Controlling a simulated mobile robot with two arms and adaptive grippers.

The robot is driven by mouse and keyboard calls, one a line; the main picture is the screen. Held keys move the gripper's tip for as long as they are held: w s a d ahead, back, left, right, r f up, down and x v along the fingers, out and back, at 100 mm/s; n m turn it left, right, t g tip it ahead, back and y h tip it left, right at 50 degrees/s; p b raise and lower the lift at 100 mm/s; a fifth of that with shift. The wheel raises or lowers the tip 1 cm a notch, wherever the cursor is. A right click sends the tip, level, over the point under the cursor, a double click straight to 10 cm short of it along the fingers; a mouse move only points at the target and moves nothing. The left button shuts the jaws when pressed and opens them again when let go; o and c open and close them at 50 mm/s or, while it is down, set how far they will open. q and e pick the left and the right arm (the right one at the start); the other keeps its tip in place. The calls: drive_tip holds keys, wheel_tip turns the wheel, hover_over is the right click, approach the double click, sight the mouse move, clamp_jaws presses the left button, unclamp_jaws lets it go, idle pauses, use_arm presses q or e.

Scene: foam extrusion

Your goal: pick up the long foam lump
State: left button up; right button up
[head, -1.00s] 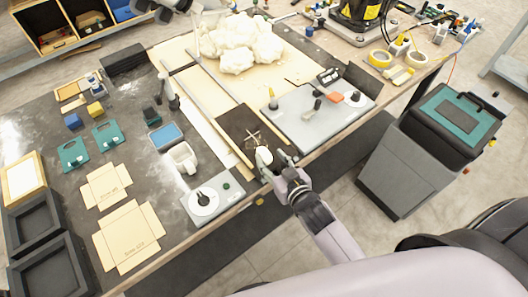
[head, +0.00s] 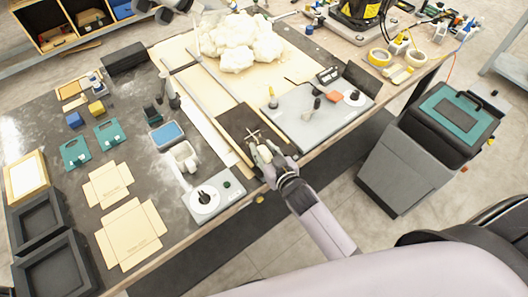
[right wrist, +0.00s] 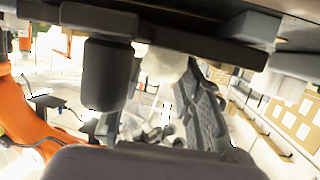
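A small cream foam lump (head: 262,154) shows at my right gripper (head: 268,160), by the table's front edge. In the right wrist view a pale rounded lump (right wrist: 164,65) shows in the gap between the dark parts of my right gripper (right wrist: 160,85). Its full length is hidden, and I cannot tell whether both fingers press on it.
A large foam pile (head: 240,42) stands at the back. A dark board (head: 238,124) with a pale cross and a grey panel (head: 320,115) lie near my right gripper. A dial box (head: 207,199) and a white mug (head: 184,158) are left of it.

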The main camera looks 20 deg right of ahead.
drive_tip(key=shift+c, duration=0.9)
drive_tip(key=shift+r, duration=0.15)
